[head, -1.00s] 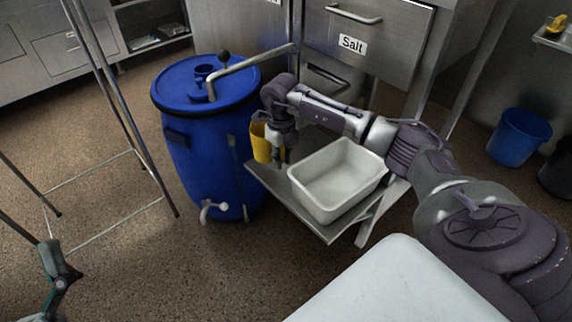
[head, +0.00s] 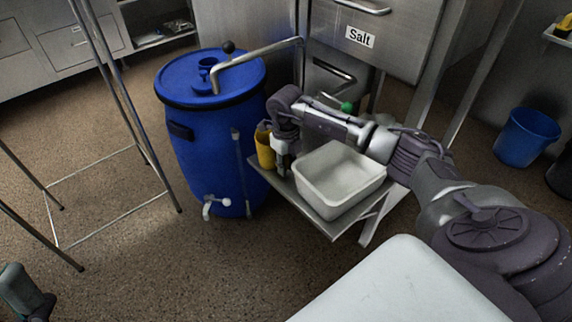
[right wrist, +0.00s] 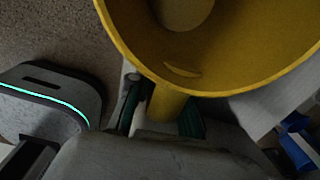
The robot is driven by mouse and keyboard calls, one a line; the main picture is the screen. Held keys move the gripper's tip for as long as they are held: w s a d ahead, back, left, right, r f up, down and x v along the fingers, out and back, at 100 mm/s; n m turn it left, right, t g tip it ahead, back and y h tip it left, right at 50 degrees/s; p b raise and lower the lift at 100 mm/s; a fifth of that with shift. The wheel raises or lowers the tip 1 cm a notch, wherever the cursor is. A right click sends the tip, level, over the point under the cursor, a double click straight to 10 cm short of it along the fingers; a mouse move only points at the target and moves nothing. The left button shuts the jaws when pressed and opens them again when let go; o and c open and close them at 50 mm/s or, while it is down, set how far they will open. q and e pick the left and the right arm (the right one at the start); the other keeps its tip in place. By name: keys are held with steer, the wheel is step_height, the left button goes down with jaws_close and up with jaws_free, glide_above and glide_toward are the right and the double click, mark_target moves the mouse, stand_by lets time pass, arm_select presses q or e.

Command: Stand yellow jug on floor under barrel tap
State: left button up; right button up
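The yellow jug (head: 264,150) is beside the blue barrel (head: 211,135), at the left end of a low metal shelf. My right gripper (head: 281,162) is on the jug's right side. In the right wrist view the open-topped jug (right wrist: 215,75) looks upright, and my right gripper (right wrist: 160,112) is shut on its handle. Whether the jug's base touches the shelf, I cannot tell. The white barrel tap (head: 213,204) sticks out low on the barrel's front, above bare floor. My left gripper (head: 22,292) is partly visible at the lower left; its fingers are unclear.
A white tub (head: 338,205) stands on the metal shelf (head: 322,229), right of the jug. A metal pipe (head: 262,58) rises from the barrel lid. A thin-legged metal frame (head: 108,223) stands at left. The floor (head: 150,265) before the tap is clear.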

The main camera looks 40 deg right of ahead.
steer(key=o, duration=0.4)
